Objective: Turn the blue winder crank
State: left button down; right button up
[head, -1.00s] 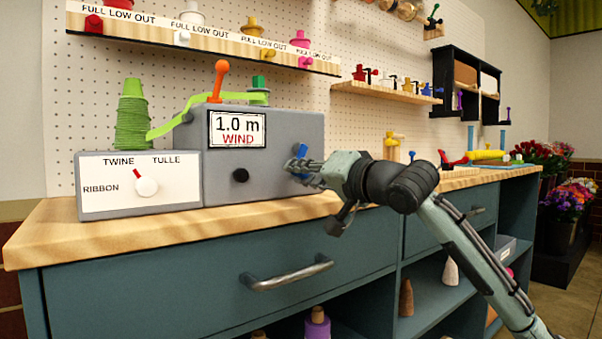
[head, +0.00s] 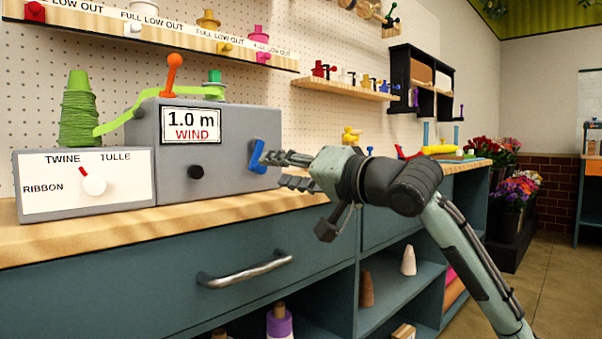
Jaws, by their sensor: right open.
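The blue winder crank (head: 256,156) sits on the right part of the grey winder box (head: 232,160). The box has a sign reading "1.0 m WIND", a black knob and an orange-topped lever (head: 173,76). My right gripper (head: 276,170) is open, with its fingers pointing left at the crank. The upper finger's tip is at or very near the crank; I cannot tell whether it touches. Nothing shows between the fingers. My left gripper is out of view.
The wooden counter (head: 240,212) has free room in front. A drawer handle (head: 245,268) sticks out below. Shelves hang above.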

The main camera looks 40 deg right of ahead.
jog(key=s, duration=0.5)
jog(key=shift+s+d, duration=0.15)
jog(key=shift+d, duration=0.1)
dwell(0.3)
